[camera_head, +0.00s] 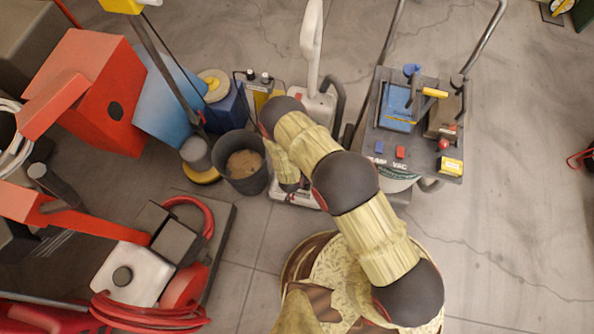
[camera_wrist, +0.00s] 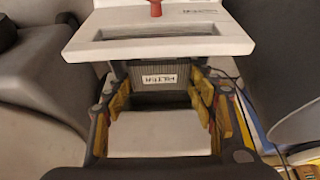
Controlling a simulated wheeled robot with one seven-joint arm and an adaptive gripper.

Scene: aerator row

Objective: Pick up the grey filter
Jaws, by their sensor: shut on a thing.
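The grey filter (camera_wrist: 144,77) shows in the wrist view as a dark ribbed block with a white label. It sits at the front of a white machine, just below its pale top cover (camera_wrist: 160,32). My gripper (camera_wrist: 162,93) has its yellow-padded fingers on either side of the filter and is shut on it. I cannot tell whether the filter is still seated in the machine. In the head view, the white upright machine (camera_head: 317,105) stands beyond my arm, which reaches down to it; the filter and fingertips are hidden there.
A dark bucket (camera_head: 243,180) stands left of the white machine, and a grey cart (camera_head: 372,150) with a vacuum stands close on its right. Red machines (camera_head: 105,75) and a red hose (camera_head: 150,312) fill the left.

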